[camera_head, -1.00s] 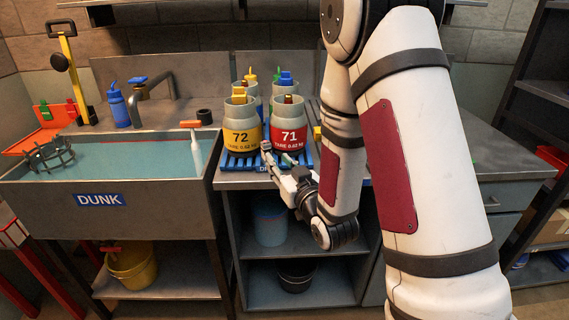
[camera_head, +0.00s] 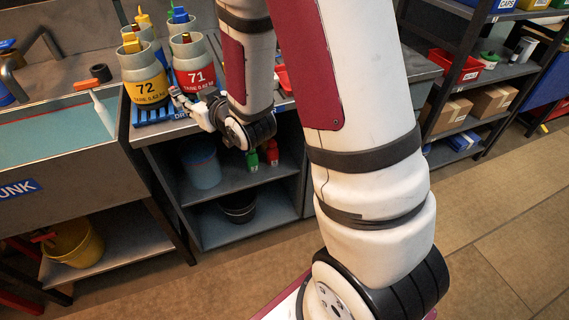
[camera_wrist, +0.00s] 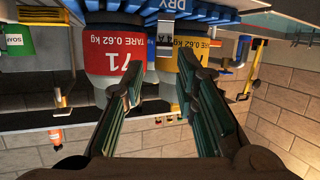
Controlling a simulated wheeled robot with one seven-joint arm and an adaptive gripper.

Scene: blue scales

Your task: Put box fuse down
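My gripper (camera_wrist: 162,88) has its two dark green-padded fingers spread apart, and I see nothing clearly clamped between them. In the head view my gripper (camera_head: 180,99) is just in front of the red-labelled canister 71 (camera_head: 194,75), small and partly covered by my arm. In the wrist view, which is upside down, canister 71 (camera_wrist: 115,62) is beyond the left finger. No other box fuse is identifiable.
Yellow-labelled canister 72 (camera_head: 145,83) stands beside 71 on a blue drying rack (camera_head: 152,116). Other canisters with coloured items are behind. A sink (camera_head: 55,140) is at left. The shelf below holds a blue bucket (camera_head: 202,167) and bottles. Shelving (camera_head: 470,85) stands at right.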

